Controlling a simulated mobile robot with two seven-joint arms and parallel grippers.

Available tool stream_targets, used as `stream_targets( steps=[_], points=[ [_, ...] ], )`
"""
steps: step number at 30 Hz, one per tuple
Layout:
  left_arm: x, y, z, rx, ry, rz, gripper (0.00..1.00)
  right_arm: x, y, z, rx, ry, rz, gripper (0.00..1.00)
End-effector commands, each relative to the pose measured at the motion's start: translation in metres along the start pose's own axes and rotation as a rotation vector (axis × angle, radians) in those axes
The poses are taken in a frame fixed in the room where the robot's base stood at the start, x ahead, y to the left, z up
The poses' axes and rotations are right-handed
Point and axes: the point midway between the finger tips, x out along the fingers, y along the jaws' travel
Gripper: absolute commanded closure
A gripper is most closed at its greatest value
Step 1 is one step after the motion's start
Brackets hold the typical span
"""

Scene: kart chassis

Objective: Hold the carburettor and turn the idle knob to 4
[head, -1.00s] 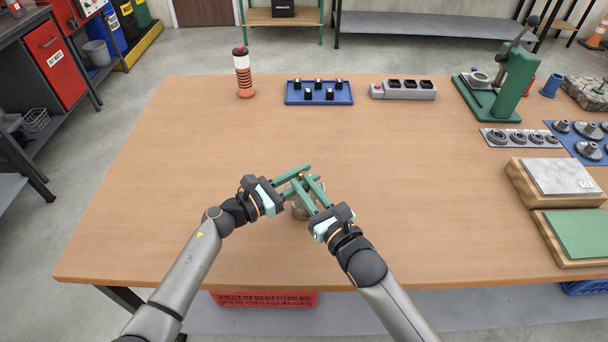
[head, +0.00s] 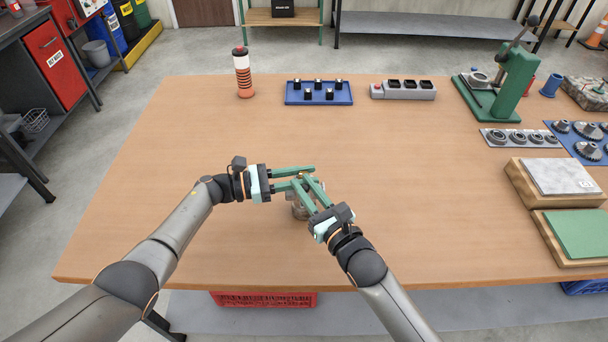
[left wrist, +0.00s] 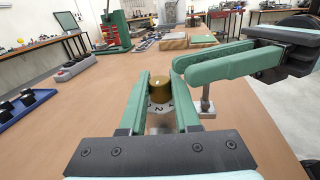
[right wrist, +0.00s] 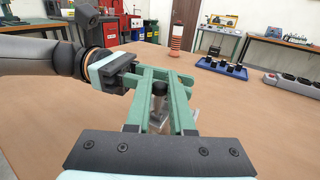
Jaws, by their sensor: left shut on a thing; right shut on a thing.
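The carburettor (head: 299,211) stands on the workbench near its front middle, mostly hidden under my grippers in the head view. In the left wrist view its brass idle knob (left wrist: 161,89) sits between the fingers of my left gripper (head: 313,176), which is shut on it. A figure 2 shows on the pale dial (left wrist: 158,108) just below the knob; I cannot make out a pointer. My right gripper (head: 301,182) is shut on the carburettor, whose grey body (right wrist: 158,123) shows between its fingers in the right wrist view. The fingers of the two grippers cross closely.
A striped bottle-like post (head: 243,73), a blue tray (head: 290,99) of black-topped pieces and a grey box (head: 391,93) stand along the back. A green press (head: 513,82), gear trays and boards (head: 515,185) fill the right side. The bench's left side is clear.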

Motion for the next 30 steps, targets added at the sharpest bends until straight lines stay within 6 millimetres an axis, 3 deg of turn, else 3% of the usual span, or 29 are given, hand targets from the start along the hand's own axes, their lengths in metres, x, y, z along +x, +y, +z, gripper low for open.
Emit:
stream_targets(
  steps=[7,8,11,20,23,30],
  points=[
    [-0.001,-0.001,-0.003,-0.002,0.005,-0.001,1.0,0.0,0.001,0.0,0.002,-0.001,0.001,1.0],
    [-0.001,-0.001,-0.003,-0.002,0.005,-0.001,0.66,0.0,0.001,0.0,0.002,-0.001,0.001,1.0],
    [-0.001,-0.001,-0.002,-0.002,0.004,0.0,0.56,0.0,0.001,0.0,0.002,-0.001,0.001,1.0],
    [-0.005,0.0,-0.001,-0.001,0.003,0.002,0.56,0.0,0.0,0.0,0.002,0.0,0.0,1.0],
    [-0.016,0.0,-0.002,-0.001,0.004,0.002,0.56,0.0,0.0,0.0,0.002,0.0,0.0,1.0],
    [-0.067,0.0,-0.002,-0.002,0.006,0.003,0.56,0.0,0.0,0.0,0.002,0.0,0.0,1.0]
  ],
)
